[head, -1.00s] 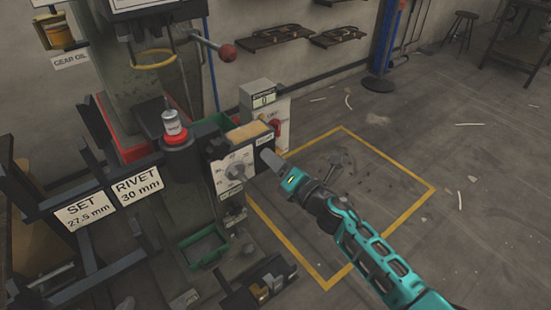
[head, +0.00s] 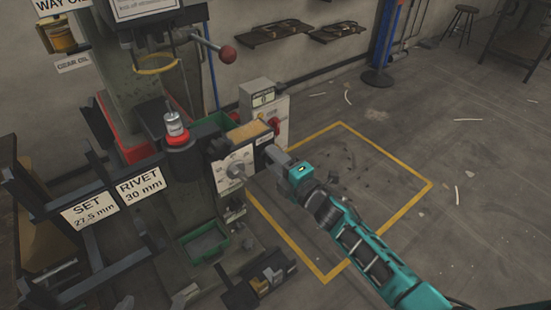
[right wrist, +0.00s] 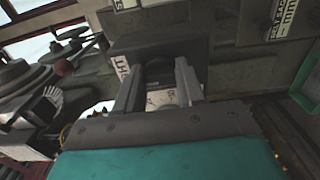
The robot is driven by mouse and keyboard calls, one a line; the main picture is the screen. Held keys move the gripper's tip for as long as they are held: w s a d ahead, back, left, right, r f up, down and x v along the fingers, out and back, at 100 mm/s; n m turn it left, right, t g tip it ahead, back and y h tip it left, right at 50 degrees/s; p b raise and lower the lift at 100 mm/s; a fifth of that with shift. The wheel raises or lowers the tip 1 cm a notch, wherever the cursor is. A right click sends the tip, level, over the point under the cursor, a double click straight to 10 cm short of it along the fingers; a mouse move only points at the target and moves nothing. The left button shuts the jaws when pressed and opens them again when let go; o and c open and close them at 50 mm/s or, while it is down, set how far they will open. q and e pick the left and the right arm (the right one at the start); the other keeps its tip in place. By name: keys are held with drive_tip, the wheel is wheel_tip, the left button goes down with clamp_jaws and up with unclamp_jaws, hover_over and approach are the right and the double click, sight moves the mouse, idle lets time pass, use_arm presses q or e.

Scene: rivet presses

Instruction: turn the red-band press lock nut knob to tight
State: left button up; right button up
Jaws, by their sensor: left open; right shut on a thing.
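The press with the red band (head: 181,140) around its ram stands left of centre in the head view. Its dark stop block carries a pale panel with a round dial (head: 236,171) and a small label on the right side. My right gripper (head: 272,156) reaches in from the lower right against that side. In the right wrist view, its two grey fingers (right wrist: 158,88) stand on either side of a dark part in front of the block (right wrist: 155,48). The gripper is shut on this part, seemingly the lock nut knob; fingers mostly hide it. My left gripper is not in view.
A grey box with a red knob (head: 275,125) stands just behind the gripper. A green tray (head: 205,243) and a dark bin (head: 262,280) sit below. Black rails with SET and RIVET signs (head: 138,186) are at left. The yellow-marked floor (head: 385,220) at right is open.

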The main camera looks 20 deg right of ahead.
idle(0.5)
drive_tip(key=o, duration=1)
drive_tip(key=shift+o, duration=0.2)
drive_tip(key=p+v, duration=0.1)
drive_tip(key=v, duration=1.2)
